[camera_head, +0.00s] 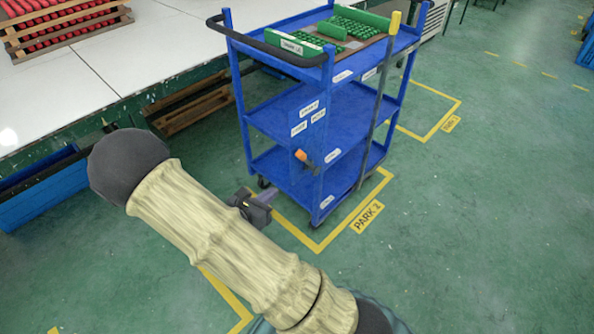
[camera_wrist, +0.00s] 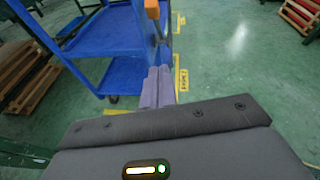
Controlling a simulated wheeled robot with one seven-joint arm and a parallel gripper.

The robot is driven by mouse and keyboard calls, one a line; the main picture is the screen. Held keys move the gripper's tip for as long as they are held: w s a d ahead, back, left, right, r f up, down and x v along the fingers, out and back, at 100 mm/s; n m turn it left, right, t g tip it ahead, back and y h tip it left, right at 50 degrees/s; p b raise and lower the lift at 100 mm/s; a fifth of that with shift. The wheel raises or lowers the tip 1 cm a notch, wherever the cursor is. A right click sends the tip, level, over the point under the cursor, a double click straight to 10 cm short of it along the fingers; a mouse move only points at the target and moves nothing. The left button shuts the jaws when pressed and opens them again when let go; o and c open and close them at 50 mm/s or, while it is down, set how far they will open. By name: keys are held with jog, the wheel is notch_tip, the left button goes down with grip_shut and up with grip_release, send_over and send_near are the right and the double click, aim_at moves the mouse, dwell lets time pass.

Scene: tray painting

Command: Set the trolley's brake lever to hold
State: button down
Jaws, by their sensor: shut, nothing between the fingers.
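The blue trolley (camera_head: 335,118) stands in a yellow-marked floor bay; its shelves also show in the wrist view (camera_wrist: 105,38). A short lever with an orange end (camera_head: 301,156) sits at its near corner post, at the middle-to-lower shelf level. I take it for the brake lever; its orange end is at the top of the wrist view (camera_wrist: 152,9). My gripper (camera_head: 270,194) is shut and empty, below and left of the lever in the head view. In the wrist view its fingers (camera_wrist: 160,70) point toward the trolley, apart from the lever. I cannot read which position the lever is in.
A tall bar with a yellow top (camera_head: 394,22) stands at the trolley's right side. Green trays (camera_head: 357,21) lie on the top shelf. A white workbench (camera_head: 70,78) is at the left. Open green floor lies right of the "PARK 2" marking (camera_head: 366,217).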

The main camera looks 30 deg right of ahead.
jog(key=b, duration=0.2)
send_near(306, 161)
notch_tip(306, 161, down, 4)
jog(key=d, duration=0.1)
jog(key=w+d, duration=0.1)
jog(key=w+d+r, duration=0.1)
jog(key=w+d, duration=0.1)
jog(key=shift+d+r+b, duration=0.3)
jog(key=shift+d+b, duration=0.05)
jog(key=shift+b, duration=0.05)
jog(key=shift+r, duration=0.1)
